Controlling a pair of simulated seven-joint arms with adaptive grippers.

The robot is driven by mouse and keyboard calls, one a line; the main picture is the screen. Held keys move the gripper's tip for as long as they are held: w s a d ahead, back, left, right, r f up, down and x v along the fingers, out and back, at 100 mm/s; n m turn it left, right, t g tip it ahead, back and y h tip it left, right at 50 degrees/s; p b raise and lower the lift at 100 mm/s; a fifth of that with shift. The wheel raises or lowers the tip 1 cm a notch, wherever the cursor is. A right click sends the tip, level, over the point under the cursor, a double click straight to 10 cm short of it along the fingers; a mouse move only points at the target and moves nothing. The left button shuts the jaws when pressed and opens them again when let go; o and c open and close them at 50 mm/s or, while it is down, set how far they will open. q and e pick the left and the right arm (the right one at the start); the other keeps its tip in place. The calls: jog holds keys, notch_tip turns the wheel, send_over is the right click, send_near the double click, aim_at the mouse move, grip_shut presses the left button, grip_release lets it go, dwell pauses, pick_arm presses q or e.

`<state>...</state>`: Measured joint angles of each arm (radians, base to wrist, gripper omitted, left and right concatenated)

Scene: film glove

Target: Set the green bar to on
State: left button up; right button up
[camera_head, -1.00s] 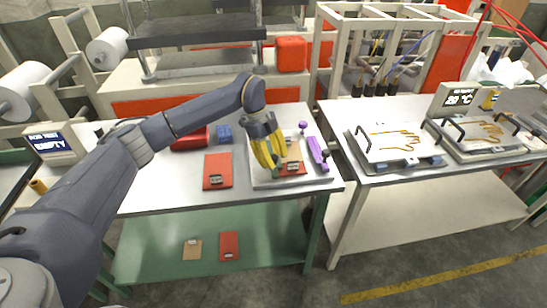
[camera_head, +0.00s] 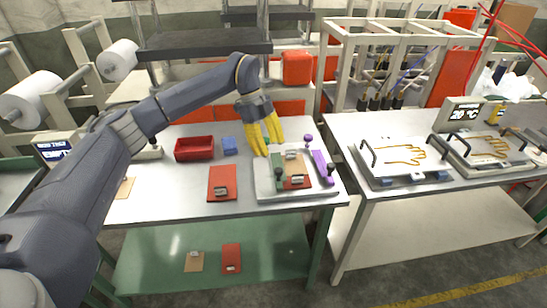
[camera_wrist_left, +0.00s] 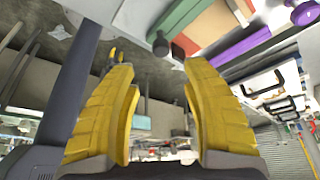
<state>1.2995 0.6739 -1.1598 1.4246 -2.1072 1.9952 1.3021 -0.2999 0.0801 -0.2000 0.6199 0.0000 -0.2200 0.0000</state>
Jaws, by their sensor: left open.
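The green bar (camera_head: 277,170) lies along the left side of a white tray (camera_head: 293,197) on the table, with a dark knob at its front end. In the left wrist view the green bar (camera_wrist_left: 190,25) shows at the top, beside a dark round knob. A purple bar (camera_head: 321,168) lies on the tray's right side. My left gripper (camera_head: 267,147) is above the back edge of the tray, near the back end of the green bar. Its yellow fingers are apart and empty, which also shows in the left wrist view (camera_wrist_left: 160,110). My right gripper is not seen.
A red plate (camera_head: 222,178), a red bin (camera_head: 194,149) and a blue block (camera_head: 229,146) are left of the tray. A brown and red piece (camera_head: 295,165) lies between the bars. A second table (camera_head: 340,130) with glove plates stands to the right.

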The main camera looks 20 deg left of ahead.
pick_arm(q)
jog(key=shift+v, duration=1.3)
